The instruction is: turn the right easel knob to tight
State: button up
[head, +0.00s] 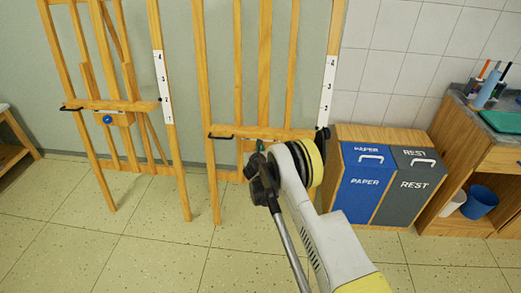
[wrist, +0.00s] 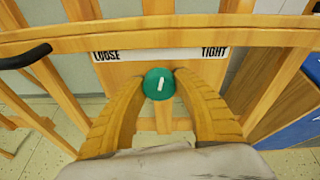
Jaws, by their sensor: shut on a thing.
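The right easel (head: 265,132) stands in front of my arm. Its green knob (wrist: 160,84) sits in the middle of the wrist view, below a white strip (wrist: 160,54) marked LOOSE at the left and TIGHT at the right. The white mark on the knob points nearly straight up, leaning slightly right. My gripper (wrist: 159,88) is shut on the knob, with one yellow-brown finger on each side. In the head view my gripper (head: 262,170) reaches to just below the crossbar and hides most of the knob.
The left easel (head: 110,103) has a blue knob (head: 107,119). Blue paper (head: 360,185) and grey rest (head: 408,190) bins stand right of my arm. A wooden counter (head: 460,135) is at the far right. Tiled floor is open in front of the easels.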

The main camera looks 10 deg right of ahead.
jog(key=m+y, duration=0.1)
jog(key=m, duration=0.3)
jog(key=shift+t, duration=0.4)
jog(key=shift+a+m+t+y, duration=0.1)
jog(key=shift+m+t+y, duration=0.3)
jog(key=shift+m, duration=1.5)
jog(key=o, duration=1.2)
jog(key=shift+c, duration=0.2)
